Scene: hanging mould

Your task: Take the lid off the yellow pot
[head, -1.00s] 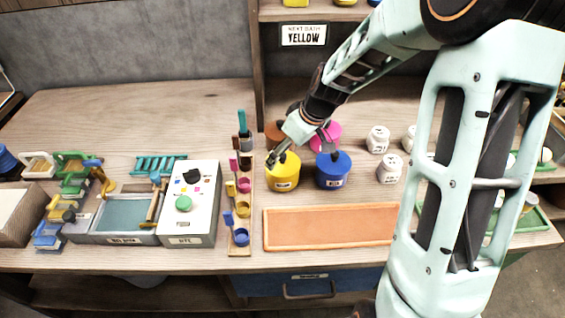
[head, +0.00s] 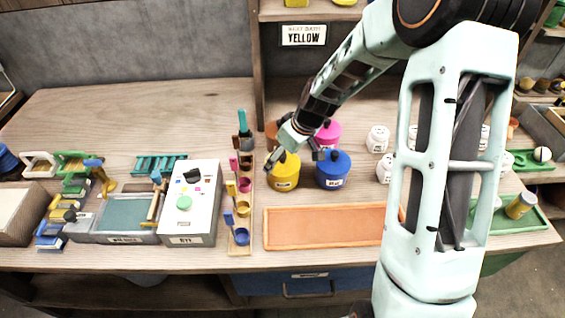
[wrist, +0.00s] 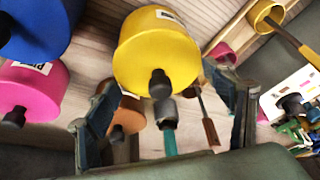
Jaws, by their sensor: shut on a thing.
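The yellow pot (head: 285,181) stands on the table behind the orange tray, beside the blue pot. Its yellow lid (wrist: 155,58) has a dark knob (wrist: 160,84), which points toward the camera in the wrist view. My gripper (head: 294,158) is over the yellow pot, with one finger on each side of it. In the wrist view the fingers (wrist: 168,82) stand wide apart around the lid. My gripper partly hides the pot's top in the head view. I cannot tell whether the lid is raised.
The blue pot (head: 332,172) is close on the right, with pink (head: 328,134) and brown (head: 271,133) pots behind. A wooden rack (head: 240,205) of small coloured cups stands close on the left. The orange tray (head: 322,228) in front is empty.

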